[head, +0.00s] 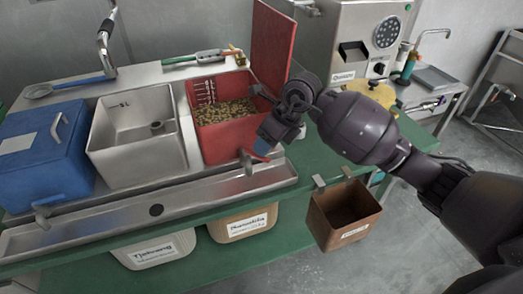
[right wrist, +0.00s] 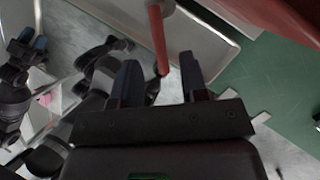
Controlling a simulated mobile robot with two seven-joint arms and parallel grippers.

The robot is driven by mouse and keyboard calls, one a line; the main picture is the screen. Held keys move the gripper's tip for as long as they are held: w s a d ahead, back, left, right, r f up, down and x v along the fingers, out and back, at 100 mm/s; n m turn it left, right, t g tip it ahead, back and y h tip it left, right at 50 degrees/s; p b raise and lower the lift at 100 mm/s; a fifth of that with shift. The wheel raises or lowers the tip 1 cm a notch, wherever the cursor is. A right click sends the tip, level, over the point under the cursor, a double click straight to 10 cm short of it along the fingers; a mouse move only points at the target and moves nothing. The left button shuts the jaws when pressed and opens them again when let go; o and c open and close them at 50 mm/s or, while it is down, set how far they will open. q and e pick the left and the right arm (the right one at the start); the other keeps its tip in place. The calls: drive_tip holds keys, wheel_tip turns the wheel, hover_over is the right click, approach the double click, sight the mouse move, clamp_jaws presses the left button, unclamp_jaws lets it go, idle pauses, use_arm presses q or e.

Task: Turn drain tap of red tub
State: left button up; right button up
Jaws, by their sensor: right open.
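The red tub (head: 232,138) holds brown beans and stands at the right end of the steel sink unit, its red lid (head: 272,45) raised. Its drain tap (head: 248,163) is at the front below the tub, with a red handle (head: 258,157). My right gripper (head: 262,146) is right above this tap, tilted down. In the right wrist view, the red handle (right wrist: 157,38) reaches between the open fingers of my right gripper (right wrist: 160,62), with gaps visible on both sides. What appears to be my left gripper (right wrist: 28,46) is small at the far left there.
A blue tub (head: 40,150) and a steel basin (head: 135,140) stand left of the red tub. A steel trough (head: 155,210) runs in front. A brown bin (head: 343,215) hangs on the green table edge. A grinder machine (head: 360,45) stands behind.

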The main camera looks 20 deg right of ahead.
drive_tip(key=shift+x, duration=1.55)
clamp_jaws()
